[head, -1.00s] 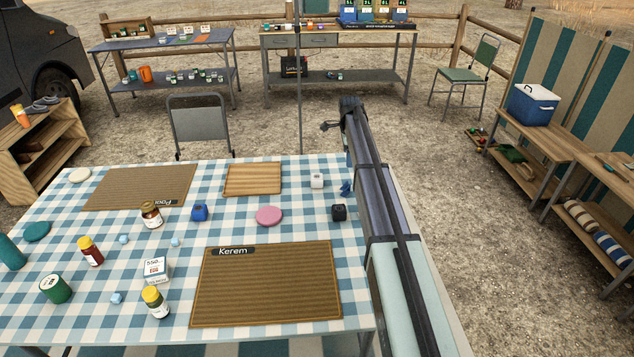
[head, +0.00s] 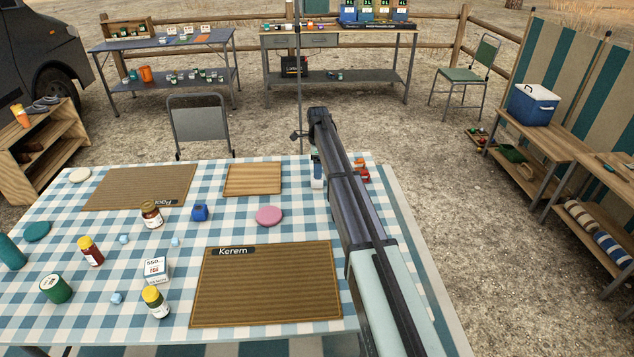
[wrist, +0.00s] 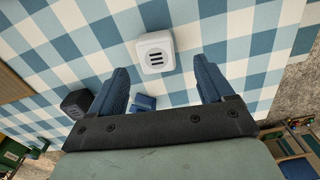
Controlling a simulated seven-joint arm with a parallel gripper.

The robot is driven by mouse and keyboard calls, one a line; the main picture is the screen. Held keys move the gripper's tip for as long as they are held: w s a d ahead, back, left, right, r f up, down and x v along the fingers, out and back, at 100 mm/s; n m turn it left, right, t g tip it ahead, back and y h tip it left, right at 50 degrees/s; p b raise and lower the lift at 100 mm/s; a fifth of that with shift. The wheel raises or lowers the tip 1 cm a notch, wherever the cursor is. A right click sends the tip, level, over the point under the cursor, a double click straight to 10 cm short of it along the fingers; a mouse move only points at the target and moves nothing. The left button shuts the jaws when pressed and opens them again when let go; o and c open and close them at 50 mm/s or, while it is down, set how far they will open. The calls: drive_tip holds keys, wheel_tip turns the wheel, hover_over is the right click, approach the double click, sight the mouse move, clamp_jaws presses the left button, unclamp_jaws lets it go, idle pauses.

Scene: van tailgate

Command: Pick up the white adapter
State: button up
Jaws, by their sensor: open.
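The white adapter (wrist: 156,50) is a small rounded white block with three dark slots on top. It sits on the checked tablecloth. In the wrist view it lies just beyond my open fingertips, slightly left of the middle between them, with nothing held. My gripper (wrist: 160,68) has two blue fingers spread apart. In the head view only part of the white adapter (head: 317,183) shows, beside my arm and below a blue finger. Most of the gripper is hidden there by the arm.
A black adapter (wrist: 77,103) stands to the left of my left finger. A small blue object (wrist: 144,102) shows between the fingers, near the gripper's base. A wooden board (head: 252,179), a blue block (head: 199,212) and a pink disc (head: 269,216) lie to the left.

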sight(317, 181)
drive_tip(key=shift+s+a+f, duration=0.1)
drive_tip(key=shift+f, duration=1.45)
drive_tip(key=shift+s+a+f, duration=0.1)
drive_tip(key=shift+f, duration=1.4)
drive_tip(key=shift+c, duration=0.2)
drive_tip(key=c, duration=1)
drive_tip(key=shift+r, duration=0.15)
drive_tip(key=shift+c, duration=0.2)
